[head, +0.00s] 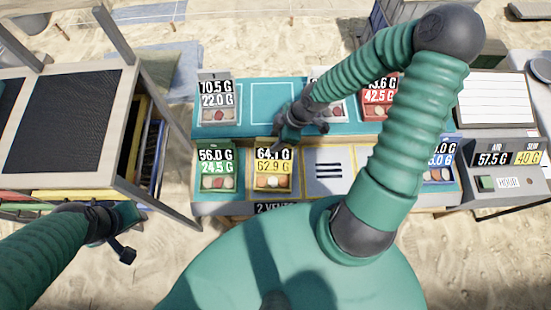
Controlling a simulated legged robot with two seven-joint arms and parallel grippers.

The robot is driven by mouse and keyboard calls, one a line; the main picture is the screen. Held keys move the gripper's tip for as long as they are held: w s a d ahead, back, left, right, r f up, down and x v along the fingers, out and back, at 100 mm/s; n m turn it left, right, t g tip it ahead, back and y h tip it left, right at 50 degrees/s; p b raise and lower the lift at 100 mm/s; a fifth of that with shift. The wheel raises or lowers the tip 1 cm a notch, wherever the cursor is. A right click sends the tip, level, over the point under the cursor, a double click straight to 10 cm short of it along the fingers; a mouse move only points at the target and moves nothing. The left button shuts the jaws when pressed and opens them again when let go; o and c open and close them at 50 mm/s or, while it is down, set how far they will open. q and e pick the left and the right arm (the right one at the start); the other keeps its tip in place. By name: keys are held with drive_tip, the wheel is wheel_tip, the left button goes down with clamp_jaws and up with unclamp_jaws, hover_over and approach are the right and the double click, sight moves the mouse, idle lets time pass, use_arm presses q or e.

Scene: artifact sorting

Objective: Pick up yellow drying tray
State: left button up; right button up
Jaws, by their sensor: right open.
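A yellow tray (257,190) stands in the front row of the teal bench, in the second slot from the left. Its sign reads 64.1 G over 62.9 G, and small pale pieces lie in it. My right gripper (290,143) is open, just above the far edge of this tray, and hides part of its top. I cannot tell whether it touches the tray. My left gripper (126,238) is low at the left, beside the rack and far from the tray; its jaws are unclear.
A green tray (203,184) sits directly left of the yellow one, and a striped slot (345,160) lies to its right. Red (380,112) and blue trays are further right. A scale (508,170) stands at the right. A wooden rack (150,120) holds coloured panels at the left.

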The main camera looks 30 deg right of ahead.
drive_tip(key=shift+s+a+r, duration=0.15)
drive_tip(key=shift+a+r, duration=0.05)
drive_tip(key=shift+a, duration=0.3)
drive_tip(key=shift+a+f, duration=0.15)
drive_tip(key=shift+a, duration=0.25)
drive_tip(key=shift+d+f, duration=0.15)
drive_tip(key=shift+d, duration=0.55)
drive_tip(key=shift+c, duration=1.3)
drive_tip(key=shift+a, duration=0.2)
drive_tip(key=c, duration=0.5)
drive_tip(key=shift+a, duration=0.15)
clamp_jaws()
drive_tip(key=shift+a, duration=0.1)
use_arm(q)
drive_tip(key=shift+a, duration=0.7)
